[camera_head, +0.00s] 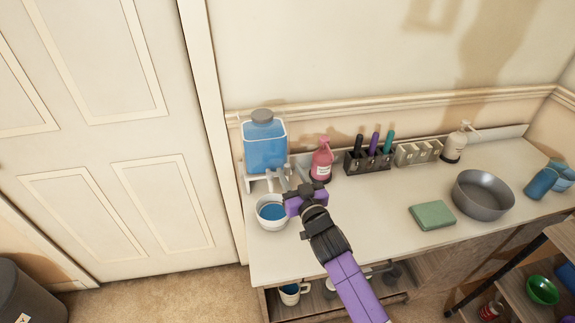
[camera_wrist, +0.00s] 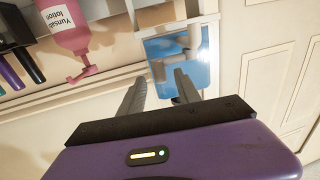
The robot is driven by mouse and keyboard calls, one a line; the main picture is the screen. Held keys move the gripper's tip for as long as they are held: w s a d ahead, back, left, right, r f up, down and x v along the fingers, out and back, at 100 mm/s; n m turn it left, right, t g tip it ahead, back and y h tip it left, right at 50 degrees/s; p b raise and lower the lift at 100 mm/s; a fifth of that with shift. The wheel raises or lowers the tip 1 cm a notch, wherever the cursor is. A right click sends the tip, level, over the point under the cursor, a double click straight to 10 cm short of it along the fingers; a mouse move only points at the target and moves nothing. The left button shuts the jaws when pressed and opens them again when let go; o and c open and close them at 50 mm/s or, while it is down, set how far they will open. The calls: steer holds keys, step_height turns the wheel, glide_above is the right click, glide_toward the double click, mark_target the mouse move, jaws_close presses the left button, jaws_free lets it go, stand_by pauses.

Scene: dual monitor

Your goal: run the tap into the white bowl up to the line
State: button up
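The clear dispenser with blue liquid (camera_head: 264,150) stands on a white stand at the left end of the counter, and also shows in the wrist view (camera_wrist: 200,72). Its pale tap (camera_wrist: 182,45) shows in front of it in the wrist view. The white bowl (camera_head: 259,214) sits below the dispenser and has blue liquid in it; I cannot make out a line or a stream. My gripper (camera_head: 283,178) is close in front of the tap, above the bowl's right side. In the wrist view its two fingers (camera_wrist: 160,85) are apart, with nothing visible between them.
A pink lotion bottle (camera_head: 321,162) stands just right of the dispenser. Further right are a dark holder with pens (camera_head: 368,161), a green sponge (camera_head: 432,215), a grey pan (camera_head: 483,196) and a cream pump bottle (camera_head: 454,148). The middle front of the counter (camera_head: 375,225) is clear.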

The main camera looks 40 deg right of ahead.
mark_target(288, 169)
steer(key=shift+p+x, duration=0.3)
steer(key=shift+x, duration=1.25)
jaws_close()
